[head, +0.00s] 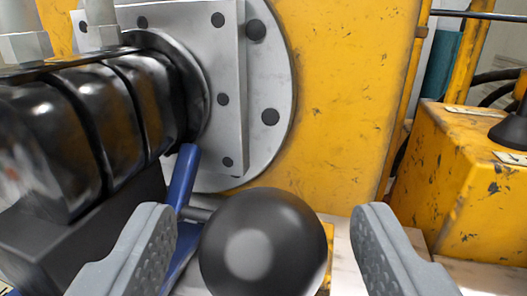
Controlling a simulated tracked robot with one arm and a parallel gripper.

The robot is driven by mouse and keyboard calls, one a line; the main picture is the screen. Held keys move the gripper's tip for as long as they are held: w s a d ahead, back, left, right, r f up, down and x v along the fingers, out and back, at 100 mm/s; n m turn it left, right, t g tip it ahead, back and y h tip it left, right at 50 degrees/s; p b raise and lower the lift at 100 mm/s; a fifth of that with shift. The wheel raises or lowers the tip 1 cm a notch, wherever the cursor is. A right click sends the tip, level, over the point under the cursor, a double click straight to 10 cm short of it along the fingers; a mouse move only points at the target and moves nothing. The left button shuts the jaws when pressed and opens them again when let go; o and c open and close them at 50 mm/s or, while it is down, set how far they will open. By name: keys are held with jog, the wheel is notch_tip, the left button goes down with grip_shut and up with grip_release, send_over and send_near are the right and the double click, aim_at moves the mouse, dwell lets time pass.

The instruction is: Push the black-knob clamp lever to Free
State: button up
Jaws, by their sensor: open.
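The black knob (264,245) of the clamp lever is large and round at the bottom middle of the head view. A short dark rod (197,214) runs from its left side to a blue bar (183,178), which leans upward. My gripper (262,232) is open, with one grey ridged finger on each side of the knob. A gap shows between the knob and the right finger; the left finger is closer but looks apart from it. The knob hides part of what lies behind it. No Free marking can be read in this view.
A black ribbed motor body (95,125) stands close at the left, bolted to a round grey flange (268,88) on a yellow panel (345,110). A yellow box (460,190) with a black cone-shaped part (512,128) stands at the right.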

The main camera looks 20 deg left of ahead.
jog(key=shift+x, duration=0.95)
jog(key=shift+b+x, duration=0.3)
jog(key=shift+x, duration=0.45)
